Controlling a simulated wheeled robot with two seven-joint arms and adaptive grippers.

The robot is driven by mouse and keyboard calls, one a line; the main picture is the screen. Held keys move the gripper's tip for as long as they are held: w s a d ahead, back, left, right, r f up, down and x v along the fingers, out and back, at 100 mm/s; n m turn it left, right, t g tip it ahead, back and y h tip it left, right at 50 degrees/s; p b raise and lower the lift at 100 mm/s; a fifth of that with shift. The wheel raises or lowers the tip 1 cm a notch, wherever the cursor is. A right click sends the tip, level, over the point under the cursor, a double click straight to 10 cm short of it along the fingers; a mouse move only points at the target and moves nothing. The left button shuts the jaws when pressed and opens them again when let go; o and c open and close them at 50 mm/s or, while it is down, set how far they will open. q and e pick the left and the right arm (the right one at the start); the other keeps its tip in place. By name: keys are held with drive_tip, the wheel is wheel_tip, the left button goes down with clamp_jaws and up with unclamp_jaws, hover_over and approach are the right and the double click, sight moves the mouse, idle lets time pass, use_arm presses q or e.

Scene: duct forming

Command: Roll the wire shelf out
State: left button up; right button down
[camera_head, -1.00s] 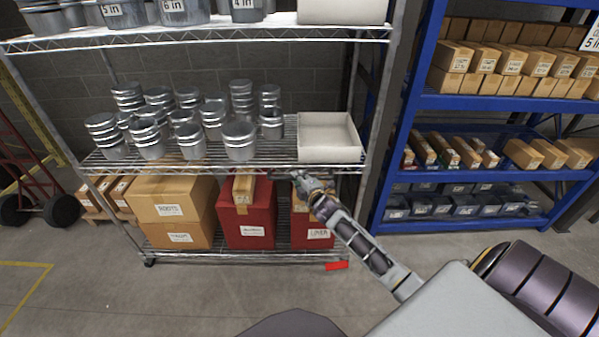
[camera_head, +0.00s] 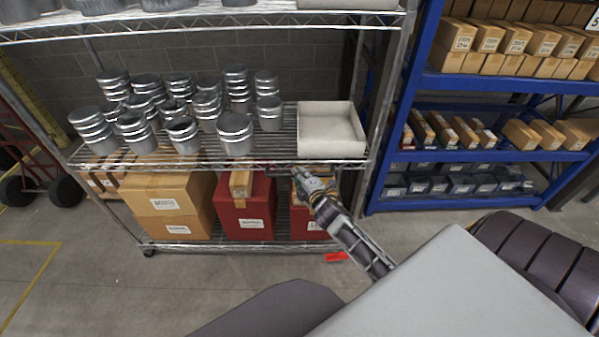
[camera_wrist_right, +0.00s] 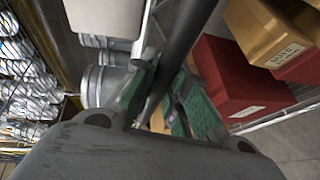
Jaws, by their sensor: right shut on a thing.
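The wire shelf (camera_head: 150,244) is a chrome rack on casters, with cans on its middle tier (camera_head: 215,164) and boxes on its bottom tier. My right gripper (camera_head: 300,174) is at the front edge of the middle tier, right of its centre. In the right wrist view its green fingers (camera_wrist_right: 165,88) are shut around a dark round bar (camera_wrist_right: 186,38). The bar's ends are out of that view. A red tab (camera_head: 337,257) shows low at the shelf's front right corner. My left gripper is not in view.
A blue rack (camera_head: 440,206) with small boxes stands close on the right. A red hand truck (camera_head: 30,160) stands at the left. An open grey bin (camera_head: 330,131) sits on the middle tier. Floor (camera_head: 110,290) in front at left is clear.

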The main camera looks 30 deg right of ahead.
drive_tip(key=shift+f, duration=0.15)
drive_tip(key=c, duration=1.4)
unclamp_jaws()
drive_tip(key=v, duration=1.2)
drive_tip(key=shift+s, duration=0.1)
